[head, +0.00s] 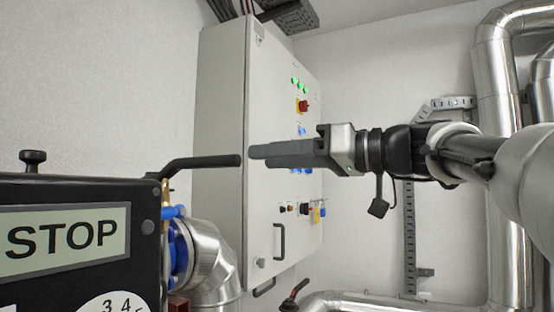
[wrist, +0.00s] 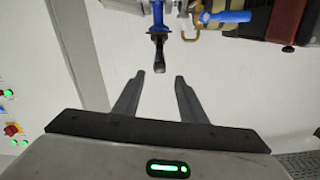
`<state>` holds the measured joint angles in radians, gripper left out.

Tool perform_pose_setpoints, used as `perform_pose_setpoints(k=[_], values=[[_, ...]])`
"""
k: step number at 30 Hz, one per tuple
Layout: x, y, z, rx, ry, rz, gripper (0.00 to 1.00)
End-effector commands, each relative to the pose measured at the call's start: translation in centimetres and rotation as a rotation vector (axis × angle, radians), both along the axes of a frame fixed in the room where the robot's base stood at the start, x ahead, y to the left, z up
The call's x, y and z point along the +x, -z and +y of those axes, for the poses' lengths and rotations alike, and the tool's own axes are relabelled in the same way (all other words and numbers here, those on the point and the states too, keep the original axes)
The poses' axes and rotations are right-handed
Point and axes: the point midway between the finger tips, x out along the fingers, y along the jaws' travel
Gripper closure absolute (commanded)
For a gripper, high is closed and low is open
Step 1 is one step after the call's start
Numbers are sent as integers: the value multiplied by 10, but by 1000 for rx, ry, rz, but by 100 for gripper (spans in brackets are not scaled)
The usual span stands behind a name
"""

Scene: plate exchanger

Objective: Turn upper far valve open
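A black valve lever (head: 205,161) sticks out toward the right from behind the black STOP box in the head view. In the wrist view its dark end (wrist: 158,48) points toward me, below a blue part. My gripper (head: 257,153) reaches in from the right, with its fingertips close to the lever's free end. In the wrist view my gripper (wrist: 160,78) has its two fingers apart with nothing between them. The lever end lies just beyond the fingertips, roughly centred on the gap. The valve's body is mostly hidden in the head view.
The black STOP box (head: 72,262) fills the lower left. A grey electrical cabinet (head: 275,110) stands behind my gripper. A blue lever (wrist: 226,16) is right of the black one. Silver pipes (head: 497,90) run at the right, and a small valve handle (head: 297,292) is at the bottom.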

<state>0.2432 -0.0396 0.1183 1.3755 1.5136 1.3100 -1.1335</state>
Motion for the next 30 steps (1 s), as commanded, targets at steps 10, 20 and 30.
perform_pose_setpoints(k=[10,20,30], values=[[29,-3,72,-1,-4,4,62],[46,-1,111,-1,0,3,62],[47,1,115,-2,1,2,62]])
